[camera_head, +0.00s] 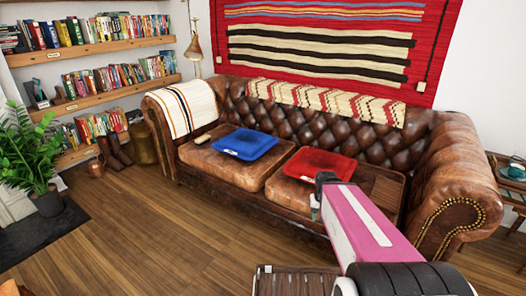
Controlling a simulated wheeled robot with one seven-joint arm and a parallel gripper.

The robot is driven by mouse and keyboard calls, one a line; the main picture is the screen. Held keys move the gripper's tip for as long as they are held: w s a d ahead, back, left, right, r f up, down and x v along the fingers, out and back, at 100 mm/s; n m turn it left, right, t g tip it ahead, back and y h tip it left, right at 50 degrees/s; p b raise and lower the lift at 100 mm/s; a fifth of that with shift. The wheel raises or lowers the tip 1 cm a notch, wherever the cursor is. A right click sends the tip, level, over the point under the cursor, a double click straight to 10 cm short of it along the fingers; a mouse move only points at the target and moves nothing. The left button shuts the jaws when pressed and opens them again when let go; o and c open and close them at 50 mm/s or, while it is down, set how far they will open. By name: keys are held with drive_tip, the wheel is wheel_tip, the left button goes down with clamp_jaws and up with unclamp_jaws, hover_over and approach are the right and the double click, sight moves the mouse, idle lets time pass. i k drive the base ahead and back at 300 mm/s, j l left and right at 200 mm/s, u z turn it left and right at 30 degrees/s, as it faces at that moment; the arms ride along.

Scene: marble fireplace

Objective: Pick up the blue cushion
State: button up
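The blue cushion (245,143) lies flat on the left seat of the brown leather sofa (215,168). All of its top shows and nothing covers it. My pink and white arm reaches in from the lower right. Its dark end, with my gripper (315,207), shows small in front of the sofa's right seat, right of and nearer than the blue cushion. In the picture they are clearly apart. The fingers are too small and partly hidden to show whether they are open, and I see nothing held.
A red cushion (319,163) lies on the right seat, just behind my arm's end. A small pale object (203,138) lies left of the blue cushion. A dark slatted surface (297,283) is at the bottom. The wooden floor (150,240) at left is clear up to a plant (28,155).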

sight(245, 144)
drive_tip(key=i+j+u, duration=0.1)
drive_tip(key=i+j, duration=0.15)
drive_tip(key=i+u, duration=0.1)
drive_tip(key=u, duration=1.65)
